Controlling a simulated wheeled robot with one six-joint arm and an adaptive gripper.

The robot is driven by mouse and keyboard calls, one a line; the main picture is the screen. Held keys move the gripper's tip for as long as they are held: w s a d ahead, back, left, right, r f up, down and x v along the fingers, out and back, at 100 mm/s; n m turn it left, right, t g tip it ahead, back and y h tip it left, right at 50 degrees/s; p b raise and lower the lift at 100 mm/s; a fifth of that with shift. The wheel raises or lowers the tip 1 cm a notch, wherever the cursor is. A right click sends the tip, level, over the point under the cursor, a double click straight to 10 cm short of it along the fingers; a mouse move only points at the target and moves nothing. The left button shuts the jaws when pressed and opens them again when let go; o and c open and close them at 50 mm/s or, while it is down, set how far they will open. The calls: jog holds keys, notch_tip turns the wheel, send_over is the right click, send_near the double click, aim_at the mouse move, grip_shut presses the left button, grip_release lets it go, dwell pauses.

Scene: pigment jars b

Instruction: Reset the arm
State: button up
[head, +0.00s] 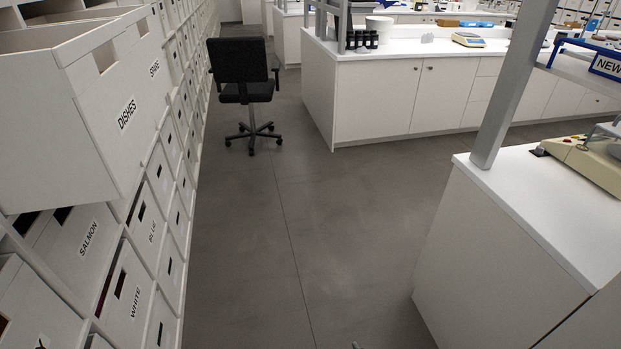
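My gripper and arm cannot be made out in the head view. A tiny sliver of something shows at the bottom edge near the middle, too small to tell what it is. No hold on anything can be seen.
A black swivel chair (243,75) stands in the aisle. A white cabinet (510,235) is at right, a white bench (400,98) behind with dark jars (362,40). The grey floor (270,220) between is clear.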

jog(key=s+d+r+m+t+h, duration=0.1)
jog(key=s+d+r, duration=0.2)
jog(key=s, duration=0.5)
jog(key=s+d+r+m+t, duration=0.1)
jog(key=s+d+r, duration=0.2)
jog(key=s, duration=0.4)
jog(key=s+d+r+m+t+h, duration=0.1)
jog(key=s+d+r, duration=0.15)
jog(key=s, duration=0.55)
jog(key=s+d+r+m, duration=0.1)
jog(key=s+r, duration=0.5)
jog(key=r, duration=0.3)
jog(key=s+d+r+t+h, duration=0.1)
jog(key=s+r, duration=0.5)
jog(key=r, duration=0.3)
jog(key=shift+s+d+r+m, duration=0.15)
jog(key=shift+s+r+m, duration=0.1)
jog(key=shift+m, duration=0.15)
